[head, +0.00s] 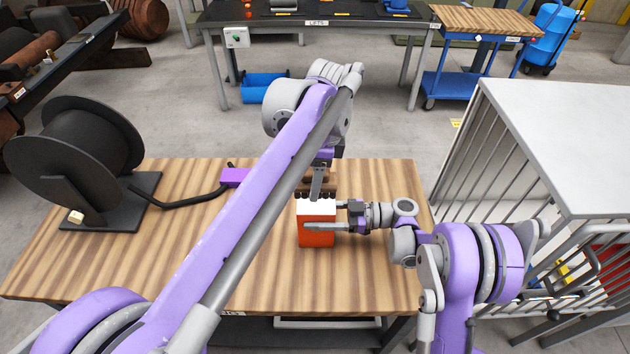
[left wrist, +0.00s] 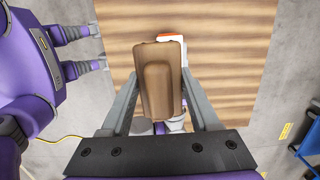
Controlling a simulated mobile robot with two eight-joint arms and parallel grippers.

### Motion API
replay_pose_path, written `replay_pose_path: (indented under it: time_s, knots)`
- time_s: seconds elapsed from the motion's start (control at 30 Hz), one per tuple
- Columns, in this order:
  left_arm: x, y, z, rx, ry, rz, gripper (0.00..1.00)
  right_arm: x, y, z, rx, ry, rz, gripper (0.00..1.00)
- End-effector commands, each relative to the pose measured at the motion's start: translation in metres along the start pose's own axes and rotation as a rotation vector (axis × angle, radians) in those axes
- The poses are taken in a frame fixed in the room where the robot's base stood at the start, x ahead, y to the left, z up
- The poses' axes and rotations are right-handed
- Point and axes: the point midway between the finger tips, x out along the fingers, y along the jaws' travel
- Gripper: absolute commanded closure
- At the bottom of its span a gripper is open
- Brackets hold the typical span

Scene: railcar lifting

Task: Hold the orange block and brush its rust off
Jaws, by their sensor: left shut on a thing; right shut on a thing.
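The orange block (head: 316,238), with a white top, stands upright on the striped wooden table. My right gripper (head: 325,216) comes in from the right and is shut on the block, one finger across its front face. My left gripper (head: 318,181) points down from above and is shut on a brown brush (head: 304,184) with dark bristles. The bristles are at the far edge of the block's top; I cannot tell whether they touch it. In the left wrist view the brush (left wrist: 158,88) sits between both fingers and hides most of the block (left wrist: 172,38). No rust is clearly visible.
A black reel (head: 75,150) on a dark base stands at the table's left, with a black cable to a purple-ended piece (head: 234,177). The wooden table (head: 70,262) is clear at its front left. A barred cage with a grey top (head: 560,130) stands at the right.

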Motion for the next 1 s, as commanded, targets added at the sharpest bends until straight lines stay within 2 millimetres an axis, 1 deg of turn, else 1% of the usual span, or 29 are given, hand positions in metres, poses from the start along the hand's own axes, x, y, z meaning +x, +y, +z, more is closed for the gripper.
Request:
replay_pose_path:
  time_s: [0.27, 0.3, 0.47, 0.8, 0.87, 0.97, 1.0]
  knots:
    - [0.000, 0.000, 0.000, 0.000, 0.000, 0.000, 0.90, 0.000, 0.000, 0.000, 0.000, 0.000, 0.000, 1.00]
    - [0.000, 0.000, 0.000, 0.000, 0.000, 0.000, 0.90, 0.000, 0.000, 0.000, 0.000, 0.000, 0.000, 0.32]
    - [0.000, 0.000, 0.000, 0.000, 0.000, 0.000, 0.90, 0.000, 0.000, 0.000, 0.000, 0.000, 0.000, 0.04]
    - [0.000, 0.000, 0.000, 0.000, 0.000, 0.000, 0.90, -0.003, 0.000, 0.000, 0.000, 0.000, 0.001, 0.03]
    - [0.000, 0.000, 0.000, 0.000, 0.000, 0.000, 0.90, -0.007, 0.001, 0.000, 0.000, 0.000, 0.002, 0.03]
    - [0.000, 0.000, 0.000, 0.000, 0.000, 0.000, 0.90, -0.022, 0.001, 0.000, 0.000, -0.001, 0.004, 0.03]
    - [0.000, 0.000, 0.000, 0.000, 0.000, 0.000, 0.90, -0.030, 0.001, 0.000, 0.000, -0.001, 0.005, 0.03]
